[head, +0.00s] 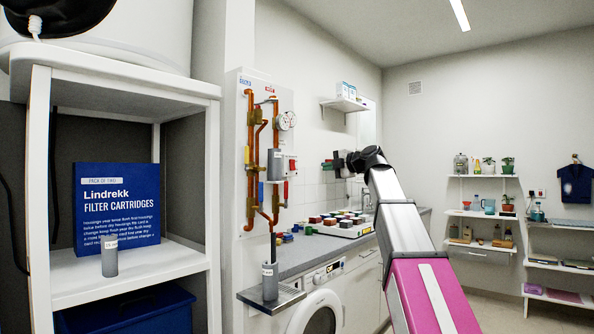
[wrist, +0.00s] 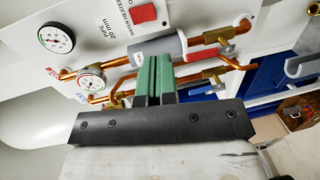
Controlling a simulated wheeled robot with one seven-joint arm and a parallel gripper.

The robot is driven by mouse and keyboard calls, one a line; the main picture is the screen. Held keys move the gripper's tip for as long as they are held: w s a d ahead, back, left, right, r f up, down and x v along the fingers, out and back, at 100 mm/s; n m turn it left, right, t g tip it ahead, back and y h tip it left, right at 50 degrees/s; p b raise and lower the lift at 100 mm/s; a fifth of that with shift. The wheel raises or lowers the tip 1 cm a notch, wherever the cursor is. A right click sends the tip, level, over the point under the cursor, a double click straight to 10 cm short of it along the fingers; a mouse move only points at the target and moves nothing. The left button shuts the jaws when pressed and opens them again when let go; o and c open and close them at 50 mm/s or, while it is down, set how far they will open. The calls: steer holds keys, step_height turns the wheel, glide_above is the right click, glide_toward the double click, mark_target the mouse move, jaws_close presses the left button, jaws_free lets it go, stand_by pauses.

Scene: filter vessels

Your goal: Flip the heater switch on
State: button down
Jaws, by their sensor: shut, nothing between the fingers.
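The heater switch is a red rocker (head: 292,166) on a white plate on the pipe board in the head view.
Copper pipes (head: 249,150) and a gauge (head: 287,120) crowd the board around the switch. Below are a small shelf with a grey cup (head: 270,288), a worktop with a tray of coloured blocks (head: 340,230), and a washing machine (head: 316,315). A white shelf unit (head: 130,285) stands at left.

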mark_target(293, 170)
steer(key=shift+s+r, duration=0.25)
steer(key=shift+r, duration=0.4)
steer(key=shift+a, duration=0.1)
steer(key=x, duration=1.4)
steer(key=shift+w, duration=0.1)
steer(key=shift+w+a, duration=0.1)
steer(key=shift+a, duration=0.05)
